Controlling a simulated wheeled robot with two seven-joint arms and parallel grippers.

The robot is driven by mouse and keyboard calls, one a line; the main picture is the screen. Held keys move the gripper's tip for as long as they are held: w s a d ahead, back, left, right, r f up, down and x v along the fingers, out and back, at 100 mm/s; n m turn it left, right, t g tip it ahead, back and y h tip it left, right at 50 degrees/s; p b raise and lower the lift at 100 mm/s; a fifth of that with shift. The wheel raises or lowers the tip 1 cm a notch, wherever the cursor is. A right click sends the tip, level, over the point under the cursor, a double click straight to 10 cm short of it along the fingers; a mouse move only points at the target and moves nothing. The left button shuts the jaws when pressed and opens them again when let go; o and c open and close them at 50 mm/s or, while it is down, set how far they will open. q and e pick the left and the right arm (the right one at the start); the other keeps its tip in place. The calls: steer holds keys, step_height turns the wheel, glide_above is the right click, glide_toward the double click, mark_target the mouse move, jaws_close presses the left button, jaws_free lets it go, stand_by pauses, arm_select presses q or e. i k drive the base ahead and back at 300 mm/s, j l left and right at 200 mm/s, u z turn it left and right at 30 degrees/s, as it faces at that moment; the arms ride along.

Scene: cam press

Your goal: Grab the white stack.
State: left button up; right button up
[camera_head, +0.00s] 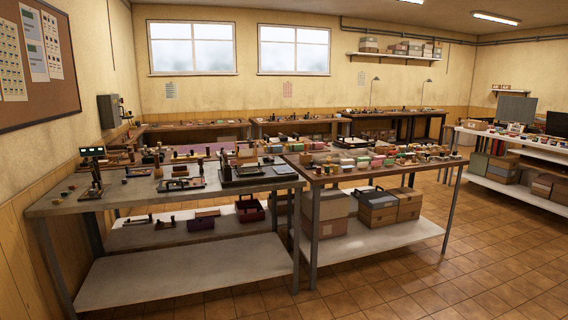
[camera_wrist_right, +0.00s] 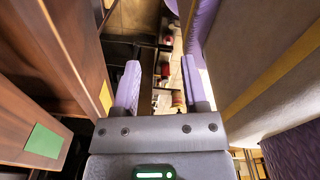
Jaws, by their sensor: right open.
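I cannot pick out the white stack with certainty; the items on the tables in the head view are small and crowded. The right-hand table (camera_head: 302,170) holds many small coloured blocks and stacks, some of them pale. My right gripper (camera_wrist_right: 161,84) shows in the right wrist view with its two purple fingers apart and nothing visible between them. Neither gripper shows in the head view, and my left gripper is in no view.
The grey-topped table (camera_head: 60,205) on the left carries presses, trays and tools. Cardboard boxes (camera_head: 378,210) stand on the right table's lower shelf. Brown panels (camera_wrist_right: 50,60) are close on the wrist view's left side. The tiled floor (camera_head: 480,250) at the right is clear.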

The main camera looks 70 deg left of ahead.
mark_target(347, 162)
steer(key=u, duration=1.85)
steer(key=i+j+z, duration=0.1)
steer(key=i+z, duration=0.2)
steer(key=i, duration=0.15)
steer(key=i+j+z, duration=0.3)
steer(key=i, duration=0.15)
steer(key=i+j+z, duration=0.3)
steer(key=i+l+z, duration=0.1)
steer(key=i+z, duration=0.35)
steer(key=i, duration=0.95)
steer(key=i+u, duration=0.25)
steer(key=u, duration=0.15)
steer(key=i+u, duration=0.35)
steer(key=i+l+u, duration=0.1)
steer(key=u, duration=0.3)
steer(key=i+l+u, duration=0.2)
steer(key=u, duration=0.15)
steer(key=l, duration=0.05)
